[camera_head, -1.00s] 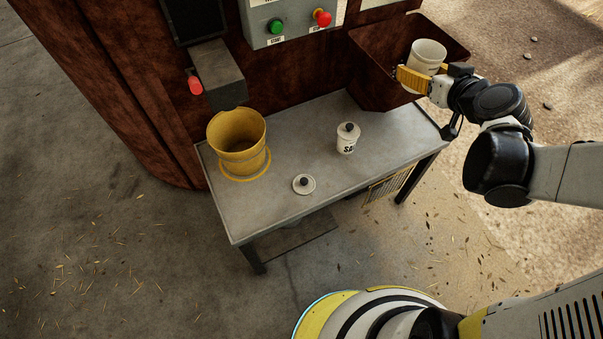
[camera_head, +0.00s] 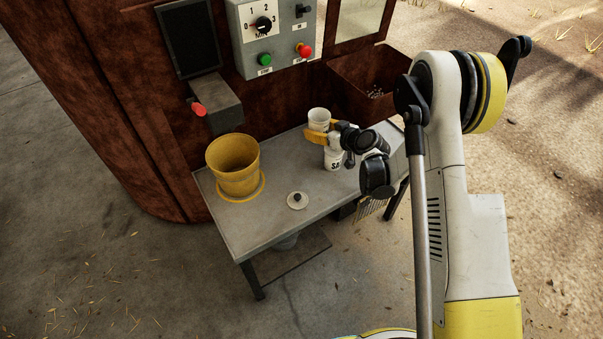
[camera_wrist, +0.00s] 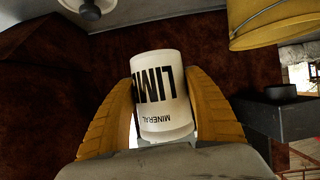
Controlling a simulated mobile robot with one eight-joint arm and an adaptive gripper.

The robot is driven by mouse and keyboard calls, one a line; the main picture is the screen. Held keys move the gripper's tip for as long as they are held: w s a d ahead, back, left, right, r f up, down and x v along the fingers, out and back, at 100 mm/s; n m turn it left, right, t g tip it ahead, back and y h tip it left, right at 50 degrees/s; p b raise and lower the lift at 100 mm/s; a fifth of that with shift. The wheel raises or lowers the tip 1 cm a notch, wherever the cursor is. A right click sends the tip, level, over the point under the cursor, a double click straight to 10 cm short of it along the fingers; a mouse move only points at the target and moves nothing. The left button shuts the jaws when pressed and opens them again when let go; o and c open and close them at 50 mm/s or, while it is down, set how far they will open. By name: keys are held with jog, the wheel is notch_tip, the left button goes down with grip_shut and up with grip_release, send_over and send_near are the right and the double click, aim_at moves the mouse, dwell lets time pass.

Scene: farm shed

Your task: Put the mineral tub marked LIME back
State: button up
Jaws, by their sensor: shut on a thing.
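The white mineral tub (camera_head: 319,117) marked LIME is held between the yellow fingers of my gripper (camera_head: 316,134). In the wrist view the tub (camera_wrist: 160,95) shows its LIME and MINERAL lettering upside down, with a gripper finger on each side. In the head view the tub is lidless, roughly upright, above the back right of the grey table (camera_head: 245,232). A second white tub (camera_head: 332,160), with lettering beginning SA, stands on the table just below my gripper. A loose white lid with a dark knob (camera_head: 297,200) lies near the table's front edge.
A yellow bucket (camera_head: 235,170) stands at the table's left. A rusty brown hopper (camera_head: 350,90) with some pale bits inside is behind and right of the table. A control box (camera_head: 275,40) and a grey block with a red handle (camera_head: 215,100) are above. The table's middle is bare.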

jog(key=shift+n+g+y, duration=0.4)
jog(key=shift+n, duration=0.2)
jog(key=a+f+b, duration=0.1)
jog(key=f, duration=0.4)
jog(key=a+f, duration=0.2)
jog(key=f, duration=0.3)
jog(key=a+f+b, duration=0.1)
jog(key=a+f, duration=0.1)
jog(key=f, duration=0.3)
jog(key=shift+a+f+b, duration=0.25)
jog(key=shift+f+b, duration=0.05)
notch_tip(320, 180, down, 4)
jog(key=shift+b, duration=0.85)
jog(key=shift+r, duration=0.1)
jog(key=o, duration=1.4)
jog(key=shift+s, duration=0.1)
